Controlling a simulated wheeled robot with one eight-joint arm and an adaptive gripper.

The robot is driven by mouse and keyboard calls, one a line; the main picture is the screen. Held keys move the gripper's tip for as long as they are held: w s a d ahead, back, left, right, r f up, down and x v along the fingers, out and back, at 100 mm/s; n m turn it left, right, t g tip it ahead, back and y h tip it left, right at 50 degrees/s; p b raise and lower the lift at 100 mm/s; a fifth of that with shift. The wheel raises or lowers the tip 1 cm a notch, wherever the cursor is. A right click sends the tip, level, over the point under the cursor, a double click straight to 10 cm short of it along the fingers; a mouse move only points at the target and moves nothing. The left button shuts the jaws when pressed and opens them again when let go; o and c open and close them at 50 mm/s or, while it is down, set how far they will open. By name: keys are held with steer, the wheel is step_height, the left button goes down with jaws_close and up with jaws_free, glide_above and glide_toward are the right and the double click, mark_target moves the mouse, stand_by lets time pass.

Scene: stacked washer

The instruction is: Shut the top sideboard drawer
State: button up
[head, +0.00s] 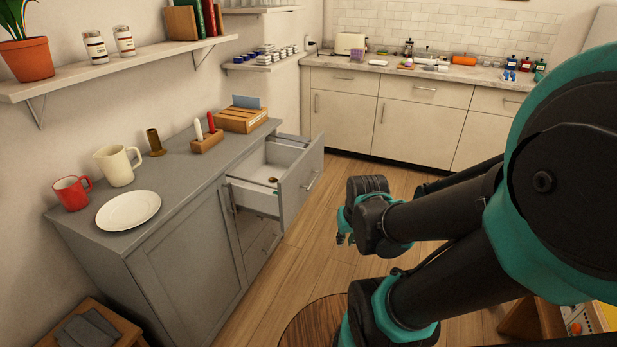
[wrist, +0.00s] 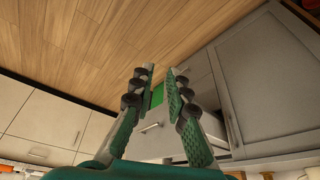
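The grey sideboard (head: 190,250) stands along the left wall in the head view. Its top drawer (head: 301,186) is pulled well out, showing a pale interior with a few small items inside. A bar handle (head: 310,181) is on the drawer front. My gripper (head: 345,238) is to the right of the drawer front, apart from it, with bare floor between. In the wrist view its two fingers (wrist: 158,72) are apart with nothing held between them. A grey drawer front with a handle (wrist: 150,128) shows behind the fingers there, partly hidden by them.
A white plate (head: 128,210), cream jug (head: 118,165), red mug (head: 72,192), candles and a wooden box (head: 243,119) stand on the sideboard. A kitchen counter (head: 400,115) runs along the back. The wooden floor before the drawer is clear. A small wooden stool (head: 95,325) is front left.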

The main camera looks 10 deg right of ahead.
steer(key=w+r+m, duration=0.1)
steer(key=w, duration=0.2)
steer(key=w+a+m+y, duration=0.1)
steer(key=w+m, duration=0.1)
steer(key=w, duration=0.1)
steer(key=w+r+m, duration=0.1)
steer(key=w+m, duration=0.1)
steer(key=w, duration=0.1)
steer(key=shift+w+a+r+y, duration=0.25)
steer(key=shift+w+r+y, duration=0.05)
steer(key=shift+w, duration=0.1)
jaws_close()
steer(key=w+d+f+m+y, duration=0.25)
steer(key=w+m, duration=0.65)
steer(key=w, duration=0.7)
steer(key=w+d+f+m+y, duration=0.1)
steer(key=w+f+m+y, duration=0.3)
steer(key=w+m, duration=0.85)
steer(key=w+a+f+n, duration=0.3)
steer(key=w+a+f, duration=0.3)
steer(key=f, duration=0.1)
steer(key=shift+w+a, duration=0.15)
steer(key=shift+w, duration=0.05)
steer(key=shift+a+h, duration=0.1)
steer(key=shift+h, duration=0.15)
